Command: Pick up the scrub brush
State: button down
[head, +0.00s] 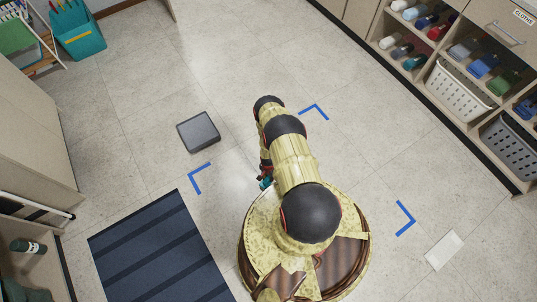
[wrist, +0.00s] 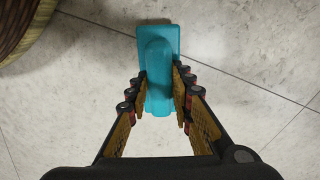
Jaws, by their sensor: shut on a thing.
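The scrub brush (wrist: 158,68) is teal, with a rectangular base and a raised rounded handle. In the wrist view it sits between the two fingers of my gripper (wrist: 160,100), which are shut on its handle. The rectangular end sticks out beyond the fingertips. In the head view only a small teal bit of the brush (head: 266,183) shows beside my arm, and my arm hides most of my gripper. I cannot tell whether the brush touches the floor.
A dark grey square block (head: 198,131) lies on the tiled floor. A dark blue striped mat (head: 160,250) is at lower left. Shelves with bottles and baskets (head: 459,91) line the right side. A white card (head: 443,250) lies at lower right. The central floor is mostly clear.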

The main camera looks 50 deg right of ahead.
aim_at(268, 177)
jog(key=shift+r, duration=0.45)
notch_tip(268, 177, up, 3)
jog(key=shift+f+p, duration=0.15)
jog(key=shift+p, duration=0.75)
jog(key=s+d+r+p, duration=0.2)
jog(key=s+r+p, duration=0.1)
jog(key=s, duration=0.3)
jog(key=s+d+r+p, duration=0.3)
jog(key=s+r, duration=0.3)
jog(key=s, duration=0.1)
jog(key=shift+r, duration=0.2)
jog(key=shift+a, duration=0.1)
